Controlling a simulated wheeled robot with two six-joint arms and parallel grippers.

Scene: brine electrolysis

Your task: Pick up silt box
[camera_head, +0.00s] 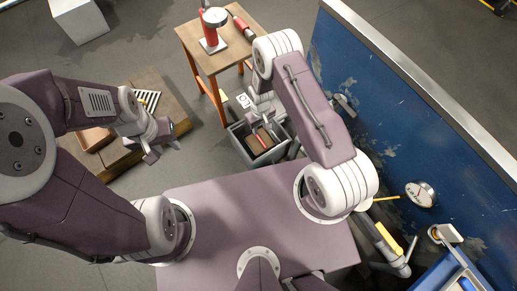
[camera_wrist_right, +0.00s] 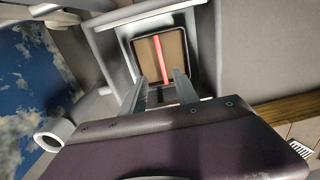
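A dark grey box (camera_head: 240,146) that looks like the silt box stands on the floor beyond my base in the head view. It holds brown contents and a red bar (camera_head: 263,138). In the right wrist view its pale rim (camera_wrist_right: 120,60) frames the brown contents (camera_wrist_right: 174,46) and the red bar (camera_wrist_right: 159,58). My right gripper (camera_wrist_right: 161,88) is open and empty, with its fingers apart over the near side of the box; whether they touch it cannot be told. My left gripper (camera_head: 166,146) looks open and empty, well left of the box.
A wooden table (camera_head: 216,58) with a red and white device (camera_head: 211,28) stands behind the box. A low wooden crate (camera_head: 120,150) is at left. A blue wall panel (camera_head: 385,105) borders the right, with a gauge (camera_head: 421,194). Grey floor is free around the box's left.

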